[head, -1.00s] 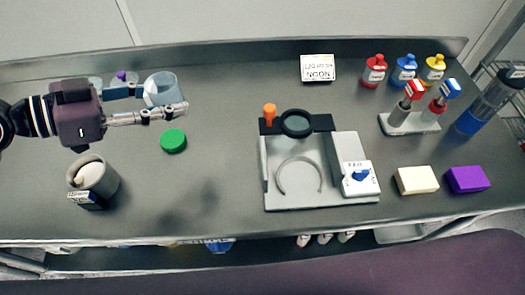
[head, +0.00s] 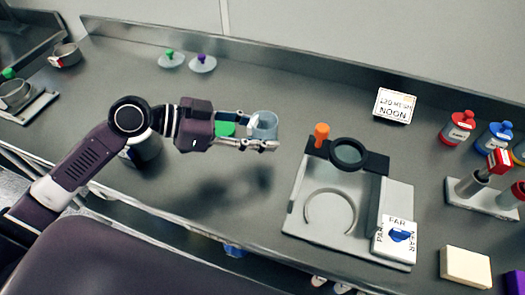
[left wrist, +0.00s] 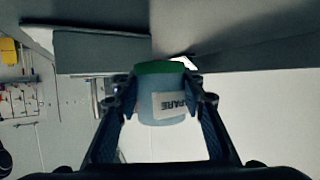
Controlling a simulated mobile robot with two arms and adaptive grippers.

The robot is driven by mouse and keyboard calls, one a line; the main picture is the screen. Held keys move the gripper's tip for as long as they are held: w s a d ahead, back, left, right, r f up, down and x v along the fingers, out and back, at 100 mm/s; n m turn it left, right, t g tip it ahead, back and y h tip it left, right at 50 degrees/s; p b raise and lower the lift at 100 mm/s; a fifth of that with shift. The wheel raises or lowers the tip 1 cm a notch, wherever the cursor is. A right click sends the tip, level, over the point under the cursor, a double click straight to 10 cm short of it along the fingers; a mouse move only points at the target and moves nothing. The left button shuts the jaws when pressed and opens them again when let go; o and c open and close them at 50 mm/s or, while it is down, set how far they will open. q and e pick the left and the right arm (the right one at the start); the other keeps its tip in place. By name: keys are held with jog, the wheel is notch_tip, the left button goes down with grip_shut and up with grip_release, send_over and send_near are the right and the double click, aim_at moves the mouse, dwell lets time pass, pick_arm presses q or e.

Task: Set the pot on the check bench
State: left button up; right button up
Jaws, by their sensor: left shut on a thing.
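A small blue-grey pot (head: 264,125) is held in the air above the worktop by my left gripper (head: 262,132). The gripper is shut on the pot's sides. In the left wrist view the pot (left wrist: 160,100) sits between the two fingers, with a white label that reads upside down, partly "PARE". A green edge shows above the pot there; I cannot tell whether it belongs to the pot. No surface is clearly marked as the check bench. My right gripper is not in view.
A sifter stand (head: 300,215) with an orange knob (head: 321,132) stands right of the pot. Lids with green and purple knobs (head: 203,64) lie at the back. Bottles (head: 458,128) stand right.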

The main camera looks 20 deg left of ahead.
aim_at(262, 160)
pick_arm(q)
notch_tip(262, 160, down, 3)
jog(key=shift+r, duration=0.1)
notch_tip(262, 160, down, 4)
jog(key=shift+f, duration=0.1)
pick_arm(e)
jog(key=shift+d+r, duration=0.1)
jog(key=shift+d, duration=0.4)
pick_arm(q)
jog(key=shift+f, duration=0.1)
jog(key=o, duration=1.5)
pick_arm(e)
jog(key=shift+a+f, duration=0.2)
